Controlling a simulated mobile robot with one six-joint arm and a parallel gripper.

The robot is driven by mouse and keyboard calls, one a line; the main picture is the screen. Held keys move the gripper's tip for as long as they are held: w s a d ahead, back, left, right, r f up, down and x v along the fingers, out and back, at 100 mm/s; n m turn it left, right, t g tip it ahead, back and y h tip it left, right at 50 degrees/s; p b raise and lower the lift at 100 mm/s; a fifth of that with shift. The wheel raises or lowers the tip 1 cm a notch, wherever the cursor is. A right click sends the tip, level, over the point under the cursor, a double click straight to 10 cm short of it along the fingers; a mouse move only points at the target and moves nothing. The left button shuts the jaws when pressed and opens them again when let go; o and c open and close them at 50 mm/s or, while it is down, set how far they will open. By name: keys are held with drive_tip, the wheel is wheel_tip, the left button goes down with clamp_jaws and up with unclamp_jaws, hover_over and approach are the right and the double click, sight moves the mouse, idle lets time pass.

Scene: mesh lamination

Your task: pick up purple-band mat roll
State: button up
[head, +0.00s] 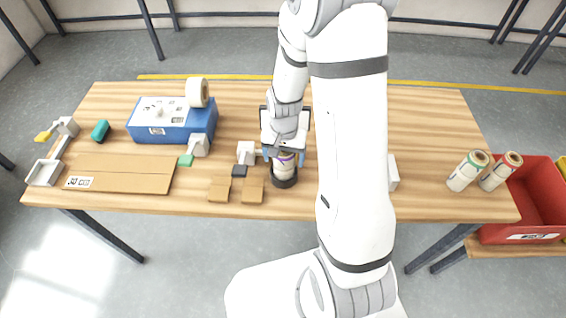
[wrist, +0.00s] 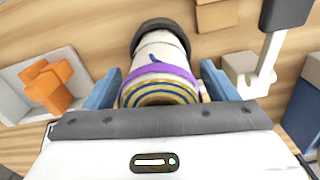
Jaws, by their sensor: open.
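The purple-band mat roll (head: 285,164) stands upright in a dark round holder (head: 284,182) near the table's front edge, partly hidden by my arm. In the wrist view the white roll (wrist: 158,62) shows its purple band (wrist: 160,73) and its coiled end, with the dark holder (wrist: 162,30) beyond. My gripper (head: 285,157) is open around the roll's top. In the wrist view its blue fingers (wrist: 160,90) stand on either side of the roll, with a small gap at the left; contact at the right is unclear.
White blocks (head: 246,151) and cardboard pieces (head: 253,190) lie just left of the roll. A blue box (head: 172,122) with a tape roll stands further left. An orange object (wrist: 48,84) shows in the wrist view.

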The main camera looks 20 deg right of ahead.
drive_tip(key=shift+c, duration=0.2)
drive_tip(key=c, duration=1.2)
